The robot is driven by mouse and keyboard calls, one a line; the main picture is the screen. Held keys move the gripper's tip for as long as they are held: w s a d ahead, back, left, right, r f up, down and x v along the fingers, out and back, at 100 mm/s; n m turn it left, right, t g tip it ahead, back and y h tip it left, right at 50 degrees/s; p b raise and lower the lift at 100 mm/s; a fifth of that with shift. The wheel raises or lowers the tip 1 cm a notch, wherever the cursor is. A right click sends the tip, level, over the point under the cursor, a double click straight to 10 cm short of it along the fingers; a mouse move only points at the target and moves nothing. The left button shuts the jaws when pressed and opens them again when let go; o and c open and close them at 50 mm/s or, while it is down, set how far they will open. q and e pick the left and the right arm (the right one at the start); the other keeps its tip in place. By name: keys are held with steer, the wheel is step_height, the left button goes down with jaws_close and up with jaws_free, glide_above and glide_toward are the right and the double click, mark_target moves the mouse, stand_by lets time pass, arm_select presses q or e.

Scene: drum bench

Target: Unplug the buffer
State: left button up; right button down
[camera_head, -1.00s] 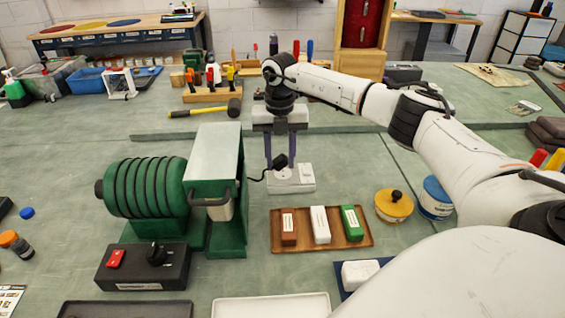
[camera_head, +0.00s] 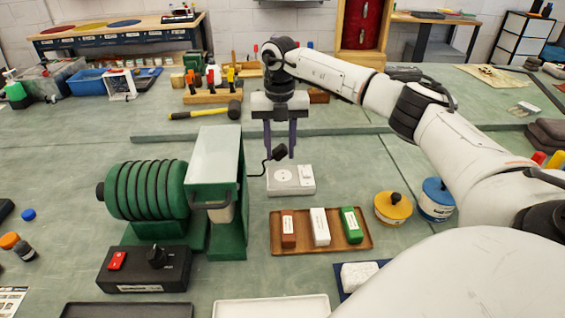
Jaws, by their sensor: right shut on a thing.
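A black plug (camera_head: 280,153) on a dark cord is held between the fingers of my right gripper (camera_head: 280,152). The plug is above the white socket box (camera_head: 290,181) and apart from it. The round socket face shows bare, with a white switch at its right. My right gripper points down and is shut on the plug. My left gripper is not in view.
A wooden tray (camera_head: 321,247) with three labelled blocks lies in front of the socket box. A yellow pot (camera_head: 393,209) and a blue pot (camera_head: 437,199) stand to its right. A black control box (camera_head: 144,269) is at front left. A hammer (camera_head: 205,112) lies behind.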

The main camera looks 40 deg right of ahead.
mark_target(280, 148)
steer(key=shift+r, duration=0.15)
steer(key=c, duration=1.1)
jaws_free()
step_height(280, 148, up, 10)
steer(key=shift+r+b, duration=0.15)
steer(key=shift+b, duration=0.3)
